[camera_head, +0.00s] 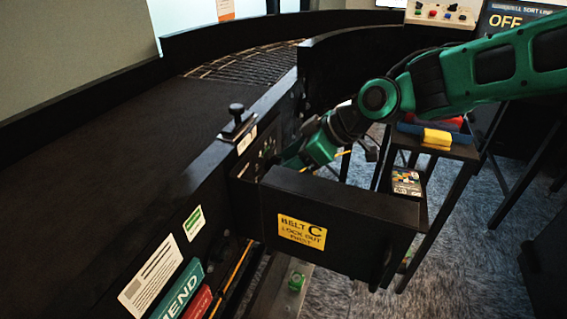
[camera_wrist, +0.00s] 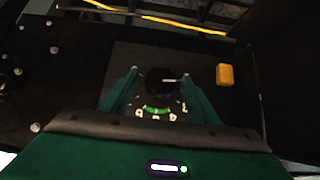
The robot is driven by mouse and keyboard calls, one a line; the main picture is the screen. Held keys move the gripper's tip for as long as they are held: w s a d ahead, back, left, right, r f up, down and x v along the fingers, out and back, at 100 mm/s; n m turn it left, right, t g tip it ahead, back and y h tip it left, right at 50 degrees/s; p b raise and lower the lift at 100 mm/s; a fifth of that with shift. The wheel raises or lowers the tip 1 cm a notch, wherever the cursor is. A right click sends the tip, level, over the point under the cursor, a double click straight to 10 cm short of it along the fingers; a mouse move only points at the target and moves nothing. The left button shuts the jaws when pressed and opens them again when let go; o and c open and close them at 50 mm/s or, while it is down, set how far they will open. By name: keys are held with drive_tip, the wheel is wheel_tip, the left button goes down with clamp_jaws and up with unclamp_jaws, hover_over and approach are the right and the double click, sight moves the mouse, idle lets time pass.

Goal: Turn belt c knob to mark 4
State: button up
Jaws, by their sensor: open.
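The belt C box (camera_head: 345,218) is black with a yellow label reading "BELT C LOCK OUT FIRST" and juts from the conveyor side. The belt C knob (camera_wrist: 160,80) is round and black with a pale pointer line pointing right in the wrist view. A dial with a green arc (camera_wrist: 155,109) and partly legible marks curves below it. My gripper (camera_wrist: 162,72) is open, with one green finger on each side of the knob. I cannot tell whether the fingers touch it. In the head view my gripper (camera_head: 290,160) reaches behind the box front, and the knob is hidden.
A yellow block (camera_wrist: 224,75) sits right of the knob, close to the right finger. The box wall stands near my wrist. The conveyor (camera_head: 110,140) runs along the left. A small table with a yellow block (camera_head: 436,137) stands behind my arm.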

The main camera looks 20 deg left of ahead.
drive_tip(key=c, duration=1.1)
drive_tip(key=shift+o, duration=0.2)
drive_tip(key=shift+w, duration=0.1)
drive_tip(key=m+g+y, duration=0.1)
drive_tip(key=m+g, duration=0.1)
drive_tip(key=g, duration=0.1)
drive_tip(key=w+m+g, duration=0.1)
drive_tip(key=m+g, duration=0.1)
drive_tip(key=g, duration=0.1)
drive_tip(key=f+m+g+y, duration=0.1)
drive_tip(key=m+g, duration=0.1)
drive_tip(key=g, duration=0.1)
drive_tip(key=shift+w+d+y, duration=0.1)
drive_tip(key=shift+w+y, duration=0.1)
drive_tip(key=shift+y, duration=0.1)
drive_tip(key=shift+m+g, duration=0.3)
